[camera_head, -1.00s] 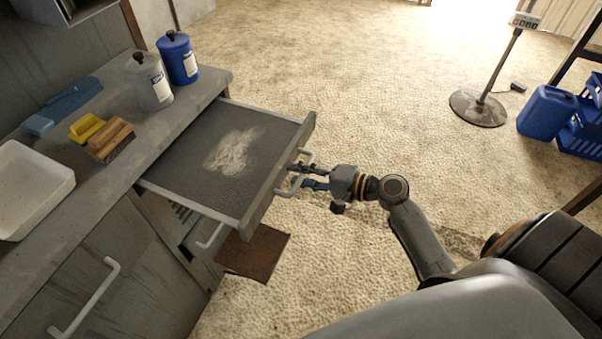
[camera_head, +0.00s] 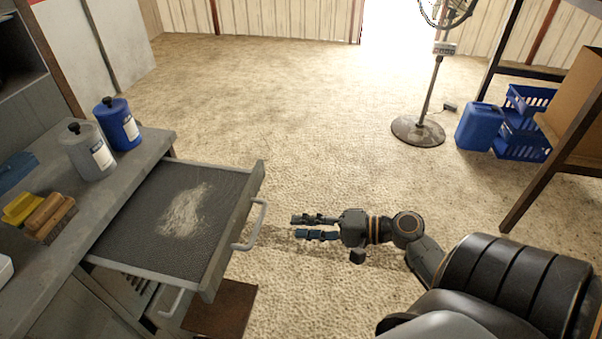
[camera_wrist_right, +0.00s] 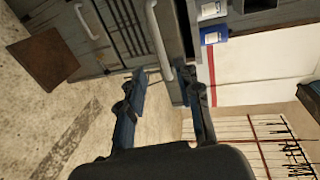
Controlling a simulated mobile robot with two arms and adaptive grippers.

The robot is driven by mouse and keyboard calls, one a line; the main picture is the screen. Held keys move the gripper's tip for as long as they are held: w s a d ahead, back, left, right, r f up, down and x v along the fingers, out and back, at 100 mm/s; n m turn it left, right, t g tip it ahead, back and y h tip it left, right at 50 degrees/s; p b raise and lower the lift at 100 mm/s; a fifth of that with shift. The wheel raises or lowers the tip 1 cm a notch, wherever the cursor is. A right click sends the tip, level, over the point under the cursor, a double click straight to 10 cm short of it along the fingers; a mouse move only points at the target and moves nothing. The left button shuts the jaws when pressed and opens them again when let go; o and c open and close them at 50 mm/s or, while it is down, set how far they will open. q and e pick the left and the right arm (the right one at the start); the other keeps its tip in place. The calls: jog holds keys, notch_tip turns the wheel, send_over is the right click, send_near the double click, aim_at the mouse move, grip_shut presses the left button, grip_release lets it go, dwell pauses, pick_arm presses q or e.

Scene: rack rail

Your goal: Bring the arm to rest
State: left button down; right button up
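My right gripper (camera_head: 314,227) is in the head view, to the right of the open drawer (camera_head: 136,217) and clear of its handle (camera_head: 257,225). Its two fingers are apart with nothing between them. In the right wrist view the same gripper (camera_wrist_right: 165,105) shows its fingers spread, pointing toward the cabinet front and a light handle (camera_wrist_right: 160,42). The drawer is pulled out, with a dark mesh-like bottom and a pale powdery patch (camera_head: 186,209) on it. My left gripper is in neither view.
A grey bottle (camera_head: 88,152), a blue bottle (camera_head: 118,125) and brushes (camera_head: 48,217) stand on the counter (camera_head: 153,147). A brown mat (camera_head: 222,309) lies below the drawer. A pedestal fan (camera_head: 418,130), blue jug (camera_head: 480,126) and blue crates (camera_head: 522,143) are at back right. The middle floor is open.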

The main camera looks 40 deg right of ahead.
dwell(0.3)
jog(key=s+f+g+h, duration=0.2)
jog(key=s+f, duration=0.1)
jog(key=f, duration=0.7)
jog(key=s+f+g+h, duration=0.2)
jog(key=f, duration=0.9)
jog(key=s+f+g+h, duration=0.1)
jog(key=s+f+h, duration=0.15)
jog(key=f, duration=0.75)
jog(key=s+a+f+n+g+h, duration=0.1)
jog(key=s+a+f+n+g, duration=0.2)
jog(key=s+f+n, duration=0.3)
jog(key=s+a+f+n+g+h, duration=0.2)
jog(key=s+a+f+n, duration=0.3)
jog(key=s+f, duration=0.9)
jog(key=s+n+g, duration=0.1)
jog(key=s+n, duration=0.1)
jog(key=s, duration=0.2)
jog(key=shift+s+a, duration=0.15)
jog(key=shift+s, duration=0.25)
